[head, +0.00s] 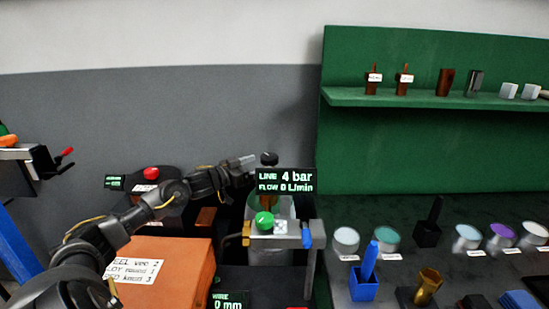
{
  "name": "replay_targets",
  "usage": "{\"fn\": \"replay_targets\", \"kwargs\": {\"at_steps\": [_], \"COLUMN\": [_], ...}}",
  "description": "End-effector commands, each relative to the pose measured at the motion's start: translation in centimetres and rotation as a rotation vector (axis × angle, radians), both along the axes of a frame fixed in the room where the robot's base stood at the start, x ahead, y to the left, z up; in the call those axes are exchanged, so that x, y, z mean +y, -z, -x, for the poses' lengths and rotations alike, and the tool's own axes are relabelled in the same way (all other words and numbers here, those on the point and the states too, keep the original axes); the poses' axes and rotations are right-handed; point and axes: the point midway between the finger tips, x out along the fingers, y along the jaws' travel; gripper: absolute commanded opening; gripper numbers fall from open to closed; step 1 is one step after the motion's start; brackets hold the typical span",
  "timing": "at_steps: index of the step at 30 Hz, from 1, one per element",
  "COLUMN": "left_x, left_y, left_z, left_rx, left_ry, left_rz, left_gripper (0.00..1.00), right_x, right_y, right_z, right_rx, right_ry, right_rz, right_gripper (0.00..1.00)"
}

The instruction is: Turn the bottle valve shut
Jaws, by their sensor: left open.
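The bottle valve is a small dark knob (269,158) on top of the setup in the middle of the head view. Below it a pale grey bottle (284,208) stands partly hidden by a display (286,181) reading LINE 4 bar, FLOW 0 L/min. My left gripper (247,164) is open just left of the knob at about its height. I cannot tell whether its fingers touch the knob. My right gripper is not in view.
A green button (264,220) and a blue part (307,234) sit in front of the bottle. An orange box (165,265) lies below my left arm. Several round tins, one with a purple lid (502,231), stand on the right bench. A green shelf (430,98) is behind.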

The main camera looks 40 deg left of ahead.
Motion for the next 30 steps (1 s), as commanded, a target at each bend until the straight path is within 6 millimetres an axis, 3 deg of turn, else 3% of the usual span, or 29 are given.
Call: {"fn": "replay_targets", "kwargs": {"at_steps": [5,13,26,30], "left_x": [-0.8,-1.7,-2.1,-2.1], "left_y": [-0.5,-0.2,0.0,0.0], "left_z": [-3.0,-6.4,-7.3,-7.3], "left_rx": [-0.003,0.0,0.0,0.0], "left_ry": [-0.001,-0.001,0.001,0.001], "left_rz": [0.004,0.002,0.0,0.0], "left_gripper": [0.79,0.79,0.79,0.64], "right_x": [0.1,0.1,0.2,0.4], "right_y": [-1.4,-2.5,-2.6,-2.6], "right_z": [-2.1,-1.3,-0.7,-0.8], "right_rx": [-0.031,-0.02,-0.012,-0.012], "right_ry": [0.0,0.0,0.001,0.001], "right_rz": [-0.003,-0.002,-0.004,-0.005], "right_gripper": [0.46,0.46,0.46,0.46]}}
